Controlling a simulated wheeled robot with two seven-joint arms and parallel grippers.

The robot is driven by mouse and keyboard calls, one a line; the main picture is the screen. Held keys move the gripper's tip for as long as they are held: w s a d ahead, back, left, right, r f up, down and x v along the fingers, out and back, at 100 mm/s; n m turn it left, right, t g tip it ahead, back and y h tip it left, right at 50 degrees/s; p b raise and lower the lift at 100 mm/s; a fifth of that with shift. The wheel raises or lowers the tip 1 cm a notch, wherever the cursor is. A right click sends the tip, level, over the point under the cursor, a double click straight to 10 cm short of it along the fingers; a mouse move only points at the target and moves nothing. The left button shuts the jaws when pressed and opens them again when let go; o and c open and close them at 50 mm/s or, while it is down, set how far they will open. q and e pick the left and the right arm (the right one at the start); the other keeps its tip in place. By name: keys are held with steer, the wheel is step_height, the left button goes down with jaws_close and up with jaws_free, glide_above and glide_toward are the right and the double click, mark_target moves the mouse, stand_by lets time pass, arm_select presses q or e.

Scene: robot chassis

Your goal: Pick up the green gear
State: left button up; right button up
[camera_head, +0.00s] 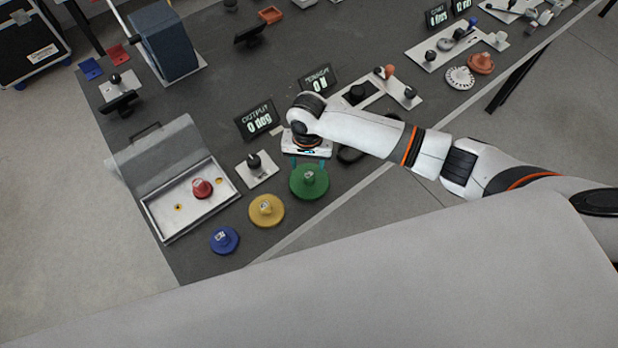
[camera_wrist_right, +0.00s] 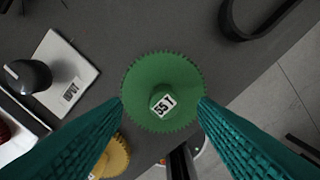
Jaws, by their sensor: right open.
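The green gear (camera_head: 309,181) lies flat on the dark table near its front edge, with a labelled hub on top. It also shows in the right wrist view (camera_wrist_right: 162,92), centred beyond the fingers. My right gripper (camera_head: 307,168) comes in from the right and hangs above the gear's far side. In the wrist view its two teal fingers (camera_wrist_right: 160,112) are spread wide, with the gear's rim between and just past their tips. The fingers look empty, and I cannot tell the exact height gap. My left gripper is not in view.
A yellow gear (camera_head: 266,210) and a blue gear (camera_head: 225,240) lie to the left along the front edge. A plate with a black knob (camera_head: 256,168) stands close to the green gear.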

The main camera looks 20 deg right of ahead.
mark_target(309, 174)
steer(key=f, duration=0.2)
steer(key=s+f+p, duration=0.1)
steer(key=f, duration=0.1)
steer(key=shift+f, duration=0.1)
steer(key=shift+w+f, duration=0.1)
steer(key=shift+f, duration=0.45)
steer(key=c, duration=1.1)
